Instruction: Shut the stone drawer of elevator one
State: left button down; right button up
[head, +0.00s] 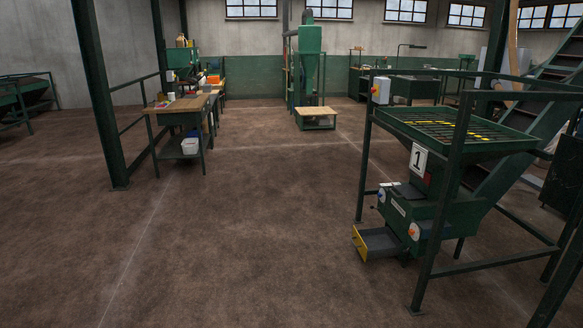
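Elevator one (437,207) is a dark green machine at the right, with a white plate bearing a black "1" (418,158). Low on its left side, the stone drawer (378,243) sticks out to the left near the floor. The drawer is a dark, shallow tray with a yellow front (359,244). It is pulled out, and its inside looks empty. Neither of my grippers is in view.
A green frame of posts and rails (446,205) surrounds the elevator, with a grated hopper (455,128) on top. A workbench (186,107) stands at the left behind a post (96,90). The brown floor (240,240) in the middle is clear.

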aim_at(373, 243)
jog(key=i+z, duration=0.1)
jog(key=i, duration=0.4)
jog(key=i+j+z, duration=0.1)
jog(key=i, duration=0.4)
jog(key=i+j+z, duration=0.1)
jog(key=i, duration=0.35)
jog(key=i+j+z, duration=0.15)
jog(key=i, duration=0.35)
